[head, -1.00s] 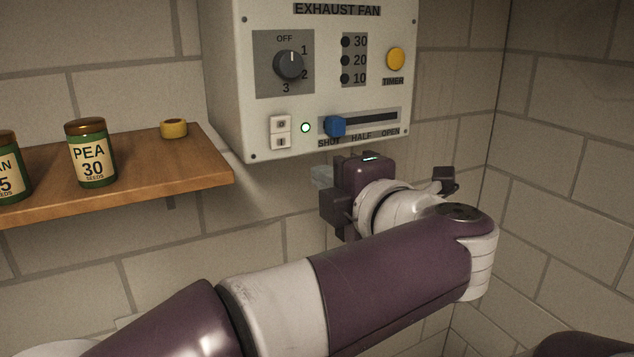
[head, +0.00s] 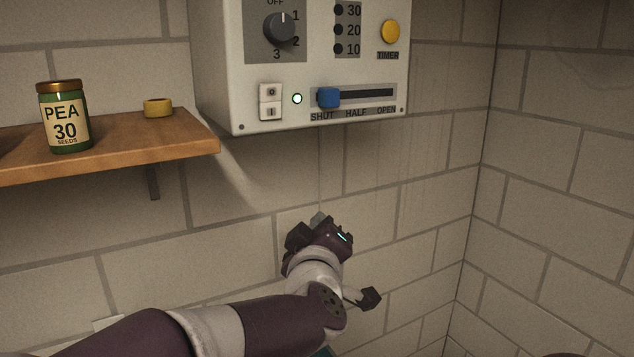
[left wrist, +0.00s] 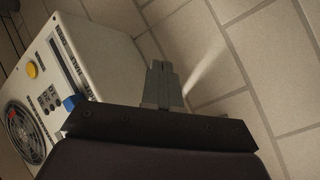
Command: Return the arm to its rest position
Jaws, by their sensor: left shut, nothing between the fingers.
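My left gripper (head: 318,220) is in the head view, below the exhaust fan control box and in front of the block wall. Its arm comes in from the lower left. In the left wrist view the fingers (left wrist: 162,84) are together, with nothing between them. The exhaust fan box (head: 300,115) hangs on the wall above the gripper, clear of it. It also shows tilted at the left of the left wrist view (left wrist: 95,60). My right gripper does not show.
A wooden shelf (head: 185,145) on the left holds a green pea seed jar (head: 65,118) and a yellow ring-shaped item (head: 158,107). The box's blue slider (head: 328,97) stands at SHUT and a green light (head: 297,99) is lit. The wall corner is at the right.

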